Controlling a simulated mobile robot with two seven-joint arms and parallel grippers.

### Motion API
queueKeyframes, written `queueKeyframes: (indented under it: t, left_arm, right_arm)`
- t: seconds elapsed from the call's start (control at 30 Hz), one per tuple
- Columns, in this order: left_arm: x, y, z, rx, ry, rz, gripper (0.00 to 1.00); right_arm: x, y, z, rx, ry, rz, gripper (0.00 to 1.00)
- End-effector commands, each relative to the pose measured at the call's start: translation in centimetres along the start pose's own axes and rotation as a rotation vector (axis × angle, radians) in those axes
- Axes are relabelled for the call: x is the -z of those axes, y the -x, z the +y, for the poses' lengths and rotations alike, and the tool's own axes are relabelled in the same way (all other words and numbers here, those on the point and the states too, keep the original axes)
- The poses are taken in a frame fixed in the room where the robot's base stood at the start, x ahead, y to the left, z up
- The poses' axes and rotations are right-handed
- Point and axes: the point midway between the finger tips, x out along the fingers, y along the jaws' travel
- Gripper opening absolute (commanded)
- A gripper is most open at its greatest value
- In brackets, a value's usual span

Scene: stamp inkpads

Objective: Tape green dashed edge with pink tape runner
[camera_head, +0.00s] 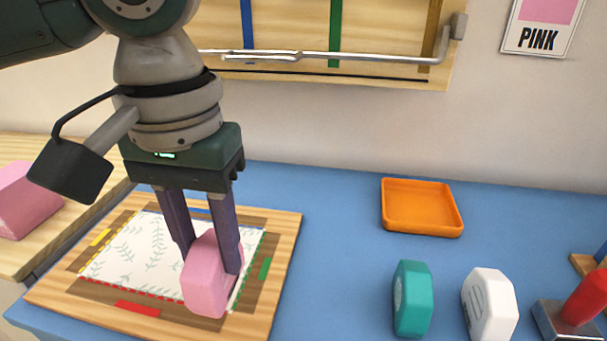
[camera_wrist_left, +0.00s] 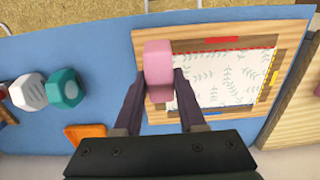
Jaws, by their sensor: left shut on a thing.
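My left gripper (camera_head: 214,262) is shut on the pink tape runner (camera_head: 205,280); both also show in the left wrist view, the gripper (camera_wrist_left: 160,88) and the runner (camera_wrist_left: 157,62). The runner is at the right side of the patterned paper (camera_head: 150,250), by the green dashed edge (camera_head: 243,272). The runner and fingers hide part of that edge. Whether the runner touches the paper I cannot tell. The paper lies on a wooden board (camera_head: 285,240) with a green marker (camera_head: 265,268) on the right, red (camera_head: 137,309) in front and yellow (camera_head: 100,238) on the left. My right gripper is not in view.
A teal runner (camera_head: 413,298) and a white runner (camera_head: 489,303) stand on the blue mat (camera_head: 340,220). An orange tray (camera_head: 421,207) lies behind them. A red-handled stamp (camera_head: 587,298) is at the far right. A pink block (camera_head: 25,200) sits at the left.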

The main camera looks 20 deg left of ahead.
Motion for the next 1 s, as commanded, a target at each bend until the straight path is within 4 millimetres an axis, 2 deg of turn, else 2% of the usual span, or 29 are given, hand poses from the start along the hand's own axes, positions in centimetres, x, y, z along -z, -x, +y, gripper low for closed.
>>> queueKeyframes:
  t: [0.47,1.0]
  left_arm:
    - [0.0,-3.9,0.0,0.000,-0.001,-0.001,0.00]
    - [0.0,-4.1,0.0,-0.001,-0.001,0.000,0.00]
  right_arm:
    - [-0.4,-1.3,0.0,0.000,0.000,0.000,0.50]
    - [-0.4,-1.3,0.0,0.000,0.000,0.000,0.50]
